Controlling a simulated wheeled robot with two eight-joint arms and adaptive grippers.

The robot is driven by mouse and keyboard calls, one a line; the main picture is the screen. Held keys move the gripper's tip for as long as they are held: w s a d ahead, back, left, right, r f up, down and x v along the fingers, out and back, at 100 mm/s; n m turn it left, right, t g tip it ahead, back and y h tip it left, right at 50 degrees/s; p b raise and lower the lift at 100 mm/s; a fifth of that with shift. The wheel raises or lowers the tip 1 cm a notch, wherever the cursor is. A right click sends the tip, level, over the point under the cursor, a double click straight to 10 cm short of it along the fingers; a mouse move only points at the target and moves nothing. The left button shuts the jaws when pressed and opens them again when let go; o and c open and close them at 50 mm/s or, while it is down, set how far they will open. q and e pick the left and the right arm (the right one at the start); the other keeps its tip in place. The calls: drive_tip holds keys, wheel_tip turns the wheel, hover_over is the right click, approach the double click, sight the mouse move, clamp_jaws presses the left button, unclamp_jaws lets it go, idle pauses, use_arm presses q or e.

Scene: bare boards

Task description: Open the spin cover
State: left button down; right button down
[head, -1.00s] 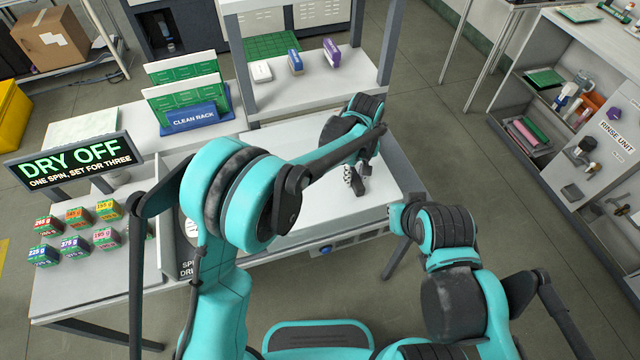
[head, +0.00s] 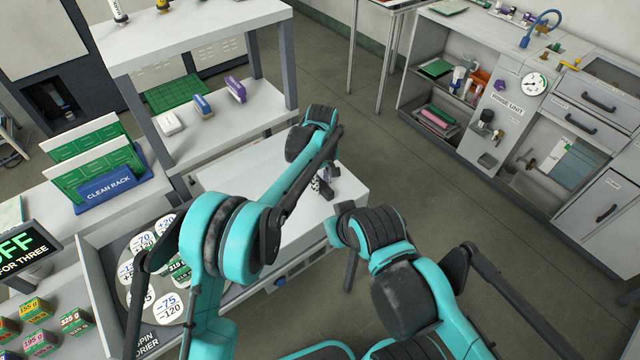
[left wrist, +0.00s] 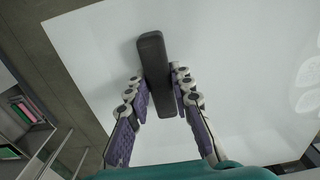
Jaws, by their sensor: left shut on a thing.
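My left arm hides part of the well and the cover's left edge. My left gripper (head: 325,183) is over the cover. In the left wrist view, its two purple-padded fingers (left wrist: 158,85) are shut on both sides of the cover's dark bar handle (left wrist: 151,52). My right arm is folded at the lower right; its gripper is not seen.
A white shelf (head: 190,30) with grey posts stands behind the drier. The clean rack (head: 108,188) and several labelled weight blocks (head: 35,308) are at the left. The rinse unit (head: 505,107) is at the right. Open floor (head: 440,200) lies between.

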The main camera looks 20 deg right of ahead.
use_arm(q)
drive_tip(key=c, duration=1.3)
unclamp_jaws()
wheel_tip(320, 180, up, 12)
drive_tip(key=shift+a, duration=0.1)
drive_tip(key=s+a+r+m+t+h+b, duration=0.1)
drive_tip(key=s+a+r+t, duration=0.15)
drive_tip(key=a, duration=0.95)
drive_tip(key=s+a+r+t+b, duration=0.15)
drive_tip(key=a+r, duration=0.25)
drive_tip(key=a, duration=0.7)
drive_tip(key=s+a+f+t, duration=0.1)
drive_tip(key=s+a+f, duration=0.2)
drive_tip(key=s+a, duration=0.2)
drive_tip(key=s+a+f+m+t, duration=0.1)
drive_tip(key=s+a+f, duration=0.2)
drive_tip(key=s+a, duration=0.3)
drive_tip(key=s+a+f+m+t+y+b, duration=0.1)
drive_tip(key=s+a+f, duration=0.2)
drive_tip(key=s+a, duration=0.3)
drive_tip(key=shift+a, duration=0.45)
